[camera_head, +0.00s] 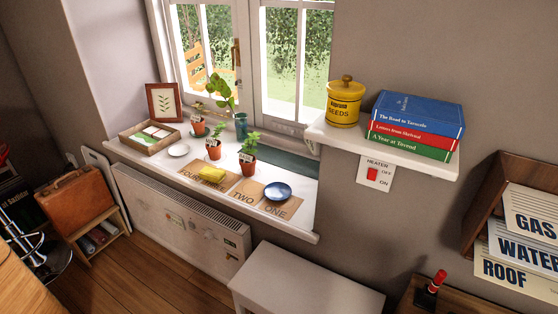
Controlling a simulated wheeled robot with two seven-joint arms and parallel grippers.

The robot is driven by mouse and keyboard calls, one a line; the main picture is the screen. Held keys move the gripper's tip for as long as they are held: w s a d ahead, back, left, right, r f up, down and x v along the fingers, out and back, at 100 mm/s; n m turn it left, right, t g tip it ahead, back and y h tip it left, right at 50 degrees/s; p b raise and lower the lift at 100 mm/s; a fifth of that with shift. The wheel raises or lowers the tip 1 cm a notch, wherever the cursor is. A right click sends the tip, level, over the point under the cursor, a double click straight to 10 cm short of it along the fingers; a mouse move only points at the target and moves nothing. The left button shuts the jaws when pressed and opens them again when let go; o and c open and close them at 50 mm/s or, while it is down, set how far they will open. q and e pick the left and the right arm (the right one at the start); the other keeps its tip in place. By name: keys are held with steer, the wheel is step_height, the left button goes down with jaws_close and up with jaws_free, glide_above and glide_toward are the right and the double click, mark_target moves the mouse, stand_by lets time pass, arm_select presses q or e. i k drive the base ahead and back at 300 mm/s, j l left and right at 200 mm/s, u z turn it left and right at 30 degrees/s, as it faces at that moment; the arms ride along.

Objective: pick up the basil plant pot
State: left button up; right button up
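Three terracotta pots with green plants stand on the white windowsill (170,166). The front pot (248,166) holds a bushy green plant (250,144). A second pot (214,152) stands to its left, and a third pot (198,128) stands farther back. Small white labels show on the pots or plants, but they are too small to read, so I cannot tell which one is the basil. Neither of my grippers is in view.
Near the pots are a teal vase (241,127) with a leafy stem, a yellow sponge (212,174), a blue dish (278,191), a white saucer (178,150), a wooden tray (135,142) and a picture frame (151,103). A shelf (330,137) juts out at right. A white bench (300,281) stands below.

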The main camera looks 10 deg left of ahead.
mark_target(248, 162)
steer(key=i+j+z, duration=0.2)
steer(key=j, duration=0.3)
steer(key=i+j+z, duration=0.2)
steer(key=j, duration=0.3)
steer(key=j+z, duration=0.15)
steer(key=j, duration=0.4)
steer(key=i+j+z, duration=0.2)
steer(key=j, duration=0.35)
steer(key=k+l, duration=0.05)
steer(key=k, duration=0.05)
